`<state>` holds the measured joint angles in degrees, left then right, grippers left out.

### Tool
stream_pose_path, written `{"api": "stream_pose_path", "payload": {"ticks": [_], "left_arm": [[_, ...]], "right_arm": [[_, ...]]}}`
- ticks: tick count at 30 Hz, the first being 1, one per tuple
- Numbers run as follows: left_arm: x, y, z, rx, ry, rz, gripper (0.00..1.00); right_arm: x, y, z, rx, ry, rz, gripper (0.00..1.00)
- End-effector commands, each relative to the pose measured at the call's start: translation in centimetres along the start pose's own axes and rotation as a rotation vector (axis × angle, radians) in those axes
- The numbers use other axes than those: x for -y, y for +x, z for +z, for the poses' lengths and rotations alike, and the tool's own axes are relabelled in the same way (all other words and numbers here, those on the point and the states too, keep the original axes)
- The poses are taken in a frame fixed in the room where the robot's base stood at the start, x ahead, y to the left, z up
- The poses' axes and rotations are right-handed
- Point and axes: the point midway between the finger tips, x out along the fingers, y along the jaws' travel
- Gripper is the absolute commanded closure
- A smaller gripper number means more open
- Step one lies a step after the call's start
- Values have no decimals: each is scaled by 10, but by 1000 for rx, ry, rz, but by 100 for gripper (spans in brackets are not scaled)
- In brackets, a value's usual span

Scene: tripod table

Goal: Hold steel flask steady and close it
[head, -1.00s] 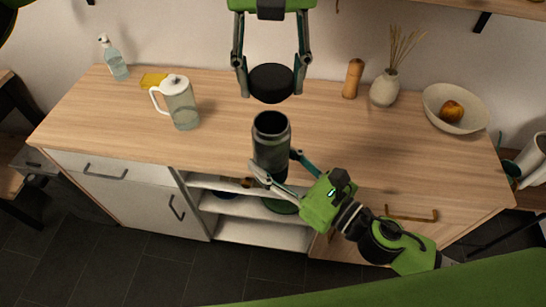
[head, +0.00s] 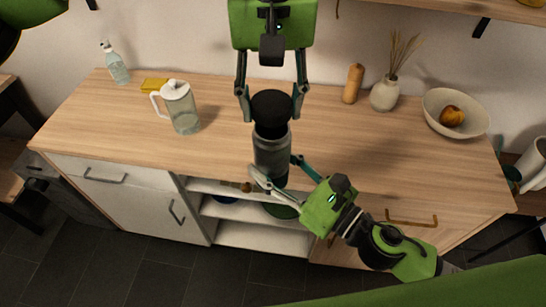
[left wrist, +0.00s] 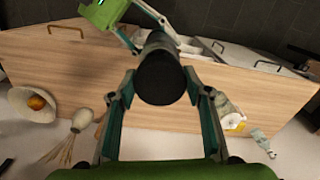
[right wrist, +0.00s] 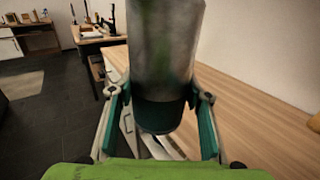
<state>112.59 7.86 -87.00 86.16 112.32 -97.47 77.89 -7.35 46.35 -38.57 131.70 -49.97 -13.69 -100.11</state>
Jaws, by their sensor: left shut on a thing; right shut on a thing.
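The steel flask (head: 272,152), grey with a dark base, stands upright in my right gripper (head: 277,166), near the counter's front edge. In the right wrist view its body (right wrist: 163,50) is between my fingers (right wrist: 160,95). My left gripper (head: 271,110) reaches down from above, shut on the round black lid (head: 271,104). The lid is over the flask's mouth and hides most of it. I cannot tell whether the lid touches the rim. In the left wrist view the lid (left wrist: 161,78) covers much of the flask behind it.
The wooden counter (head: 340,145) is clear around the flask. A glass jug (head: 181,107) stands to the left, with a spray bottle (head: 117,66) and yellow sponge (head: 155,84) behind. A wooden mill (head: 353,83), a vase (head: 385,93) and a bowl (head: 440,120) stand to the right.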

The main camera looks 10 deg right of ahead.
Motion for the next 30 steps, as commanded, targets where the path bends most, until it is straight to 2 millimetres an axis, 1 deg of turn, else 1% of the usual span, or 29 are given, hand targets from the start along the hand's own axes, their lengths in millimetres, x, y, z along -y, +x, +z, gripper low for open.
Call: {"api": "stream_pose_path", "payload": {"ticks": [14, 17, 25, 30], "left_arm": [[-1, -1, 1, 0, 1, -4, 75], [-1, 2, 1, 1, 1, -4, 75], [-1, 17, 2, 3, 1, -5, 75], [-1, 18, 2, 2, 1, -5, 75]], "right_arm": [[0, 0, 1, 2, -1, 1, 94], [0, 0, 1, 2, -1, 1, 94], [0, 0, 1, 2, -1, 1, 94], [0, 0, 1, 2, -1, 1, 94]]}}
